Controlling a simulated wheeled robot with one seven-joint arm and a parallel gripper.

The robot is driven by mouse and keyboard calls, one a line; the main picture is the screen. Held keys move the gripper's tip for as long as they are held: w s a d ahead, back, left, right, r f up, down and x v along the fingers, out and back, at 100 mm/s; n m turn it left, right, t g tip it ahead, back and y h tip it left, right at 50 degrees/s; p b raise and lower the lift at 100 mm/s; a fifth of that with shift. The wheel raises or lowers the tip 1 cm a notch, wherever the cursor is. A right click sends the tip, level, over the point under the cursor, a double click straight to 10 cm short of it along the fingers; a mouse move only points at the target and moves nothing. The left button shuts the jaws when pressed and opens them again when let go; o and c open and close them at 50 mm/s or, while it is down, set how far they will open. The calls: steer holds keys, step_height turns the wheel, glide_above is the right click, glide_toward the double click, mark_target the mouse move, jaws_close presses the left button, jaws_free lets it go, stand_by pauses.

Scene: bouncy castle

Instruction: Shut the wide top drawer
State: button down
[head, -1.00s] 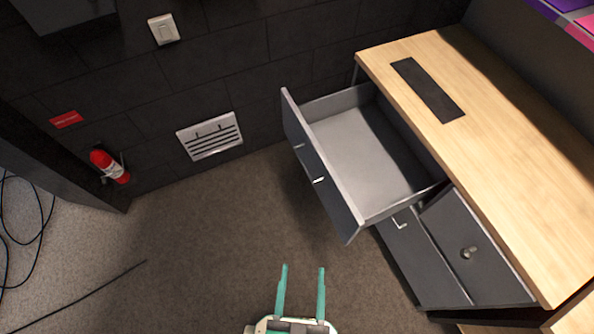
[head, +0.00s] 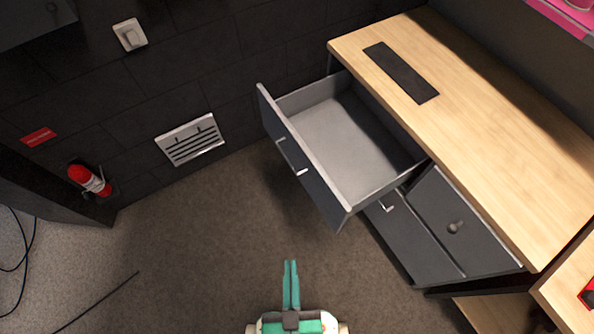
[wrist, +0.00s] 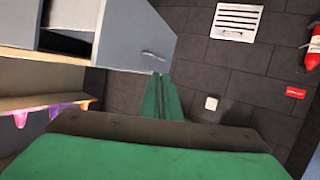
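The wide top drawer (head: 308,173) is pulled well out of the wooden-topped cabinet and its grey inside is empty. Its dark front carries small light handles and faces left in the head view. In the wrist view a grey panel with a handle (wrist: 137,38), seemingly the drawer front, stands beyond the fingertips. My gripper (head: 290,264) has green fingers that lie together with nothing between them. It is in front of and below the drawer in the head view, apart from it. The fingers also show in the wrist view (wrist: 160,78).
The cabinet top (head: 470,120) holds a dark strip (head: 401,72). Below the drawer are a cupboard door with a knob (head: 460,225) and another handled front. A wall vent (head: 190,139) and a fire extinguisher (head: 89,180) are at left. The floor left of the drawer is clear.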

steer(key=w+a+f+n+g, duration=0.25)
steer(key=f+n, duration=0.25)
steer(key=f, duration=0.6)
steer(key=w+a+f+n+g, duration=0.1)
steer(key=a+f+n+g, duration=0.25)
steer(key=f, duration=0.75)
steer(key=n+h, duration=1.4)
steer(key=h, duration=0.2)
glide_toward(308, 180)
steer(key=shift+t, duration=0.3)
steer(key=x, duration=0.6)
steer(key=shift+s+d, duration=0.15)
steer(key=shift+s, duration=0.1)
steer(key=shift+w+d, duration=0.15)
steer(key=shift+d, duration=0.05)
steer(key=shift+w, duration=0.15)
